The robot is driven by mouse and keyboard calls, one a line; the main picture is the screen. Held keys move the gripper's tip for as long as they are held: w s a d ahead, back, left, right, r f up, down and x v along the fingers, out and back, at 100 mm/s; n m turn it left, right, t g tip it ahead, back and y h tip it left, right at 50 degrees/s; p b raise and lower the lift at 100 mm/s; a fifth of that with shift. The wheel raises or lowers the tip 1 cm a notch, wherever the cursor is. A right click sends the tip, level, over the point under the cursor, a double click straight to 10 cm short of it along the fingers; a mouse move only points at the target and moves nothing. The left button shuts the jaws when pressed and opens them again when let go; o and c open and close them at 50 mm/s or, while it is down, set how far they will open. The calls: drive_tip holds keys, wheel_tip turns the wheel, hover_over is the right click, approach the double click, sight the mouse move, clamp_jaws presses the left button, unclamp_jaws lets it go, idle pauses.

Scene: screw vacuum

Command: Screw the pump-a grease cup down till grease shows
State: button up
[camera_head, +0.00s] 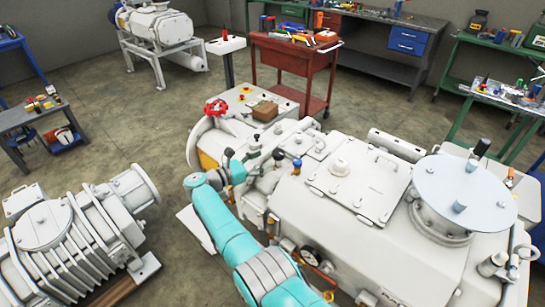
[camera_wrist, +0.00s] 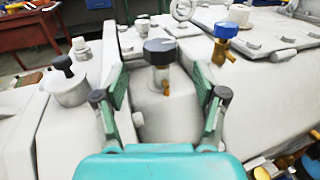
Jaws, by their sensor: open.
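In the wrist view a black faceted cap (camera_wrist: 160,51) tops a grey fitting with a small orange-brown spout. It stands upright beyond and between my gripper's (camera_wrist: 160,78) spread fingers. The fingers are open and empty, and I see no contact with the cap. No label shows, so I cannot tell for certain that this fitting is the pump-a grease cup. No grease is visible. In the head view my gripper (camera_head: 238,162) is just left of the dark cap (camera_head: 279,154), above the large white pump (camera_head: 345,235).
A black T-shaped knob (camera_wrist: 64,65) on a white cap stands to the left. A blue-topped brass valve (camera_wrist: 225,32) stands to the right. A red handwheel (camera_head: 216,107) lies behind my gripper. A ribbed grey pump (camera_head: 70,235) sits at lower left. Open floor lies left of the machine.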

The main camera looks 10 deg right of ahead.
drive_tip(key=v, duration=0.6)
drive_tip(key=shift+a, duration=0.15)
